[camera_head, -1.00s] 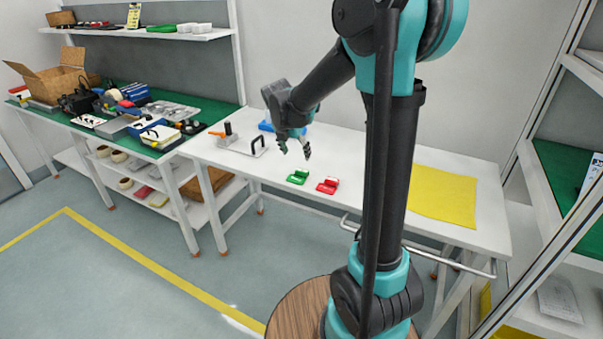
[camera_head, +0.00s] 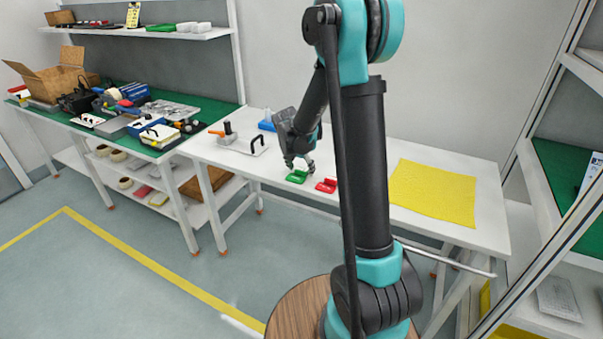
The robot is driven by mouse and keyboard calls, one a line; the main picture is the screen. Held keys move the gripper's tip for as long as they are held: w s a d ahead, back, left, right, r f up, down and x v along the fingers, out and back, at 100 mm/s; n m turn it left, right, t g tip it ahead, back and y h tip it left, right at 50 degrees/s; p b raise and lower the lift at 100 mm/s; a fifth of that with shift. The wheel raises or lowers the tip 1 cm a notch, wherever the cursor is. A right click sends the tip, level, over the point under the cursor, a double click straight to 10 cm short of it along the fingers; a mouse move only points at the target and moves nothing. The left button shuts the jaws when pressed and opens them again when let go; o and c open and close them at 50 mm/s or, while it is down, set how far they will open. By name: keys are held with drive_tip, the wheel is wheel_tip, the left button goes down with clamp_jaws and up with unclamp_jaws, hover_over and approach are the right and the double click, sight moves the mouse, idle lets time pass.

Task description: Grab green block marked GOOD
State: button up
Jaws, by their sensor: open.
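A green block (camera_head: 297,177) lies on the white table (camera_head: 420,228) near its front edge; any marking on it is too small to read. A red block (camera_head: 327,185) lies just to its right. My gripper (camera_head: 301,168) is open and points down. Its fingertips are right above or at the far side of the green block, and I cannot tell whether they touch it. The gripper hides a little of the block's far side.
A yellow mat (camera_head: 433,192) lies on the table at the right. A plate with a black handle (camera_head: 258,145) and a blue item (camera_head: 267,125) are at the left and back. A cluttered green-topped bench (camera_head: 205,108) adjoins at the left.

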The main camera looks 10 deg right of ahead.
drive_tip(key=shift+c, duration=0.4)
drive_tip(key=c, duration=1.1)
